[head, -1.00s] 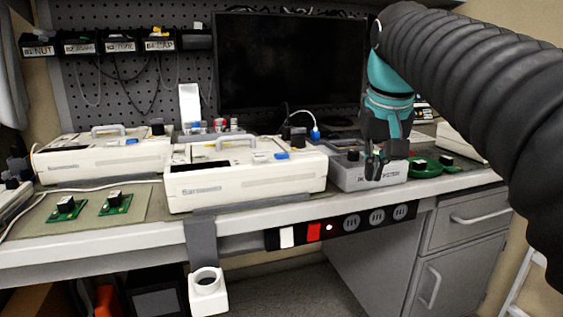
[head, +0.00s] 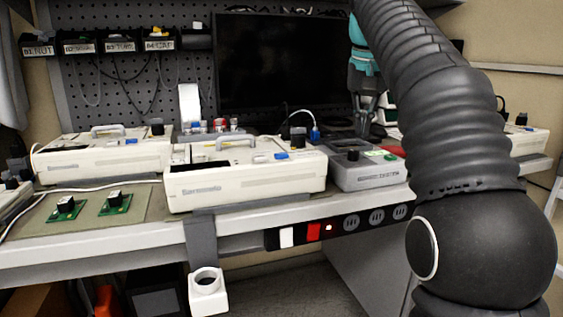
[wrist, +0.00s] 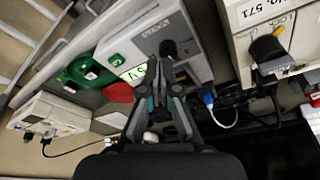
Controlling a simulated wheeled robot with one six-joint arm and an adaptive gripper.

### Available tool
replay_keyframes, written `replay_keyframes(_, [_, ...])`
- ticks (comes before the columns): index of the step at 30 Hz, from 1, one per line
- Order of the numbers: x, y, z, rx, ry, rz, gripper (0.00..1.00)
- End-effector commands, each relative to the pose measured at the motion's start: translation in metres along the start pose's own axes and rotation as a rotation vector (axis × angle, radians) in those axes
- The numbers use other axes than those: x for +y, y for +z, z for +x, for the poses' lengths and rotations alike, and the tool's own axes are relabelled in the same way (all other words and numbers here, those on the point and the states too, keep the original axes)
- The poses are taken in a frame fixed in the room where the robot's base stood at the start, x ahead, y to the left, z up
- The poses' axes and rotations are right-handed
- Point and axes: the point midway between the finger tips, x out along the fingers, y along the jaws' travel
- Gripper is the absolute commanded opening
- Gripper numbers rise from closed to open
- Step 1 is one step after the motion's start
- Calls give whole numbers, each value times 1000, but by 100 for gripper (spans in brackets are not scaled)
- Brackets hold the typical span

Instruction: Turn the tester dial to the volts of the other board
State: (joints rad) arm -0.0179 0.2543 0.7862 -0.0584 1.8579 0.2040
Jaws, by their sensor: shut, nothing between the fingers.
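The tester is a grey box (head: 372,177) on the bench, right of the middle pump. Its black dial knob (head: 353,154) sits on top; it also shows in the wrist view (wrist: 168,48). A pale green label (wrist: 133,73) on the tester, partly behind my fingers, carries dark characters I cannot read surely. My gripper (head: 362,132) is shut and empty, pointing down near the tester's back edge, apart from the dial. In the wrist view its fingertips (wrist: 166,70) overlap the tester. A green dish (wrist: 85,72) holds a small board with a dark part.
A red dish (wrist: 118,92) lies beside the tester. White pumps (head: 245,180) stand left of it, another (wrist: 52,115) to the right. Two green boards (head: 65,207) lie on a mat at left. A monitor (head: 280,65) stands behind. A blue plug (head: 315,133) is near the gripper.

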Motion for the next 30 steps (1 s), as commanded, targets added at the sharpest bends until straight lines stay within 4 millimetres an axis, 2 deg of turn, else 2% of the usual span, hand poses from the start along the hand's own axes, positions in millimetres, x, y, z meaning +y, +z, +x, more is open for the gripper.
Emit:
replay_keyframes(7, [0,9,33,0,0,0,0])
replay_keyframes(12, [0,12,47,1,0,0,0])
replay_keyframes(30, [0,13,52,1,0,0,0])
